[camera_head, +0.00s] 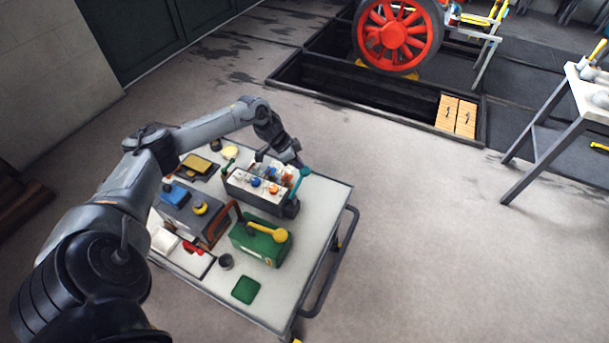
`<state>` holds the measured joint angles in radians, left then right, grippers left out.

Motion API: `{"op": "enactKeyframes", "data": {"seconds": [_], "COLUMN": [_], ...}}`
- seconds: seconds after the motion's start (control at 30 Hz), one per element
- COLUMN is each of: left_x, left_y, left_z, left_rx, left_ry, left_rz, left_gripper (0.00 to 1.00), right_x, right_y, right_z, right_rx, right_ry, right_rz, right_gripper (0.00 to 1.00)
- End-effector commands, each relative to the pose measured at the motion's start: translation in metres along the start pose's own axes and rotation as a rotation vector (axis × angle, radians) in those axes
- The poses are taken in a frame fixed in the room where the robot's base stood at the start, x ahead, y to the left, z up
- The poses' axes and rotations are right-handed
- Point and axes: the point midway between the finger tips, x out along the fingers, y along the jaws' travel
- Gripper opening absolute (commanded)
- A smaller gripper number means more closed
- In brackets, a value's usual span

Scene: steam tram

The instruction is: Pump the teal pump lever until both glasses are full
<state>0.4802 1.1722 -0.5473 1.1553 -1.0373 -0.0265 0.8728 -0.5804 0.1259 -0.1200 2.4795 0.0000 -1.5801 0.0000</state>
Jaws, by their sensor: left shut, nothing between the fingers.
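The teal pump lever (297,186) stands at the right end of a box-shaped pump unit (255,192) with a pale top and dark sides. The lever leans, with its rounded teal top up and to the right. My left gripper (299,164) is shut and empty, with its fingertips right at the lever's top; I cannot tell whether they touch it. Blue and orange knobs (274,188) sit on the unit's top. Small upright parts stand near its back edge, partly behind my gripper. I cannot make out the two glasses or their level. My right gripper is out of view.
The unit stands on a white-topped trolley (318,215) with a dark handrail. A green box with a yellow lever (268,234), a grey box (187,207), a small dark cup (225,261) and a green pad (245,289) share it. Open floor lies to the right.

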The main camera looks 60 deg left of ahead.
Motion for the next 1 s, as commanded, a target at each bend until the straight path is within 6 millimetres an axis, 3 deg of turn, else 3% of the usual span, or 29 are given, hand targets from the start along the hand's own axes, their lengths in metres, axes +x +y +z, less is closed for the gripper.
{"op": "enactKeyframes", "data": {"seconds": [0.2,0.77,1.0], "left_x": [0.012,0.014,0.030], "left_y": [0.000,0.000,0.001], "left_z": [0.001,0.001,0.008], "left_rx": [0.000,-0.001,-0.002], "left_ry": [0.000,0.000,-0.001], "left_rz": [-0.001,0.000,0.002], "left_gripper": [0.00,0.00,0.00], "right_x": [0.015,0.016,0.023], "right_y": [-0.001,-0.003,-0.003], "right_z": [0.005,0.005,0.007], "right_rx": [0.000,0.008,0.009], "right_ry": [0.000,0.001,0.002], "right_rz": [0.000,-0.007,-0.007], "right_gripper": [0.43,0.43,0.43]}}
